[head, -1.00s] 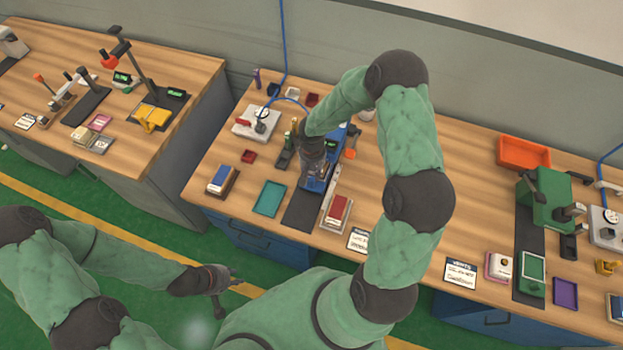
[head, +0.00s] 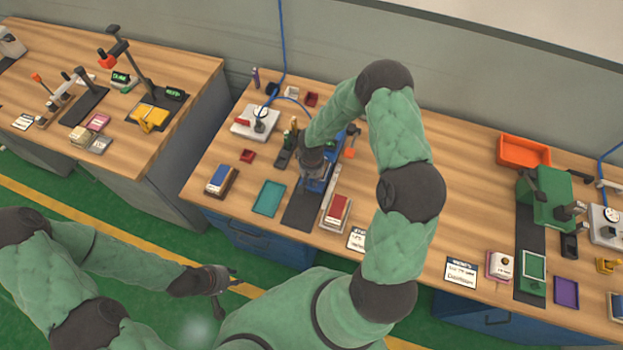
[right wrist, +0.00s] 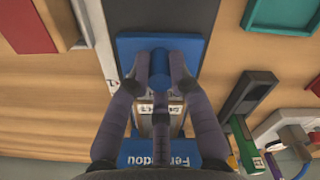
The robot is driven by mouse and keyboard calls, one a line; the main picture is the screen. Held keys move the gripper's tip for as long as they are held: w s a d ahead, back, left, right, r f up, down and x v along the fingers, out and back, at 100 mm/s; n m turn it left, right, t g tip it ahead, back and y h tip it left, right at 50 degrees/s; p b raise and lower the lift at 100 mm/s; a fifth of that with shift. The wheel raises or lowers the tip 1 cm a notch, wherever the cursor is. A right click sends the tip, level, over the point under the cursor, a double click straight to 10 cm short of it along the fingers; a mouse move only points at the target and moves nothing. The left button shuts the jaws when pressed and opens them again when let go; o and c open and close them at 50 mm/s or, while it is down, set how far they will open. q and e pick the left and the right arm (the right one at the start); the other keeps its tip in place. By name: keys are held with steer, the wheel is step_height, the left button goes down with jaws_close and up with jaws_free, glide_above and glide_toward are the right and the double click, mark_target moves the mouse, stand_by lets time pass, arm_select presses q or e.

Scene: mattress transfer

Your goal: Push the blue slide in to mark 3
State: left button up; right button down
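The blue slide (right wrist: 125,50) is a flat blue plate with a round upright knob (right wrist: 158,68). It lies over a dark strip, in front of a blue device body (right wrist: 140,152) with white lettering. My right gripper (right wrist: 160,60) has its fingers closed around the knob, one on each side and one behind. In the head view my right gripper (head: 315,170) reaches down over the blue device, and the arm hides part of it. A pale strip with dark marks (right wrist: 98,40) runs beside the slide; the mark numbers cannot be read. My left gripper (head: 226,288) hangs open and empty before the bench.
Open wood lies right of my arm.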

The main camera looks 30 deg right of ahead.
steer(key=shift+w+d, duration=1.05)
steer(key=shift+d, duration=0.25)
steer(key=c, duration=1.4)
jaws_free()
steer(key=shift+d, duration=0.1)
step_height(320, 180, up, 12)
steer(key=shift+f, duration=0.1)
